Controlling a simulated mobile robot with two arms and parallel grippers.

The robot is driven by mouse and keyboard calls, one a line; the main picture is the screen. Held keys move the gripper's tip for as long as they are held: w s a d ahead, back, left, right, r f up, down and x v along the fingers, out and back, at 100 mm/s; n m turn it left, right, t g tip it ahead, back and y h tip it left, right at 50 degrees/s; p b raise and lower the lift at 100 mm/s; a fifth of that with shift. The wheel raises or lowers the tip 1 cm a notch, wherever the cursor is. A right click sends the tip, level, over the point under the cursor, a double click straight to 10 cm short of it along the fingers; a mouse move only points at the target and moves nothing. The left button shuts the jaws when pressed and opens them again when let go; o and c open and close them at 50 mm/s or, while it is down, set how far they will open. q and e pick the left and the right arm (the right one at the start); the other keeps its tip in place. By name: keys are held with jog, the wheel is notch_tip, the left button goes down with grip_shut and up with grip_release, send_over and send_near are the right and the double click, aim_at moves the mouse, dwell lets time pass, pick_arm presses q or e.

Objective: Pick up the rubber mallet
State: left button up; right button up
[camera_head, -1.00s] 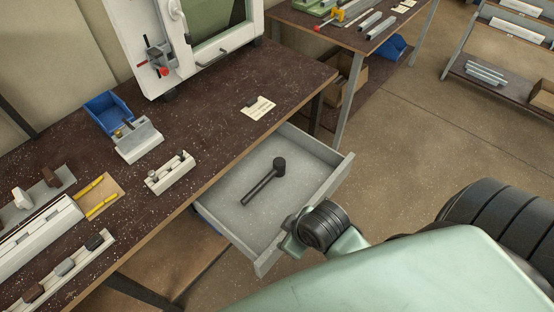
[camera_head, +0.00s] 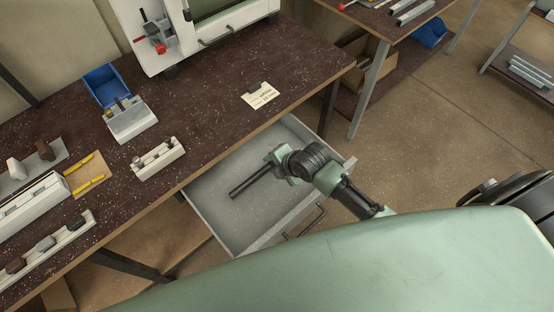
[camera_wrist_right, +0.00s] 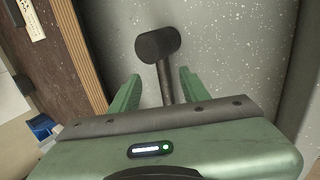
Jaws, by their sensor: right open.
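The black rubber mallet (camera_head: 252,180) lies in the open grey drawer (camera_head: 222,212) below the bench top. In the head view its handle shows, while its head is hidden behind my right gripper (camera_head: 276,160). In the right wrist view the mallet's round head (camera_wrist_right: 158,44) is beyond the fingertips, and its handle runs back between the fingers of my right gripper (camera_wrist_right: 155,85). The fingers are open, one on each side of the handle, with a gap on both sides. I cannot tell how high they are above the drawer floor. My left gripper is out of view.
The drawer's walls and front handle (camera_head: 305,222) are close to my right arm. The bench top (camera_head: 220,120) overhangs the drawer's back. On it are a paper note (camera_head: 260,95), a white block with pegs (camera_head: 157,158) and a blue bin (camera_head: 105,86).

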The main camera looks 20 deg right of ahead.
aim_at(267, 168)
jog(key=shift+w+a+f, duration=0.35)
jog(key=shift+a+f, duration=0.35)
jog(key=f, duration=0.1)
jog(key=w+f, duration=0.1)
jog(key=f+p, duration=0.1)
jog(key=shift+w+d, duration=0.2)
jog(key=shift+w, duration=0.1)
jog(key=shift+w+a+f, duration=0.25)
jog(key=shift+w+f, duration=0.05)
jog(key=shift+f, duration=0.25)
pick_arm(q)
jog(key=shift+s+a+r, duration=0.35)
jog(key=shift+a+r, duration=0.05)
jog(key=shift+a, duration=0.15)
pick_arm(e)
grip_shut()
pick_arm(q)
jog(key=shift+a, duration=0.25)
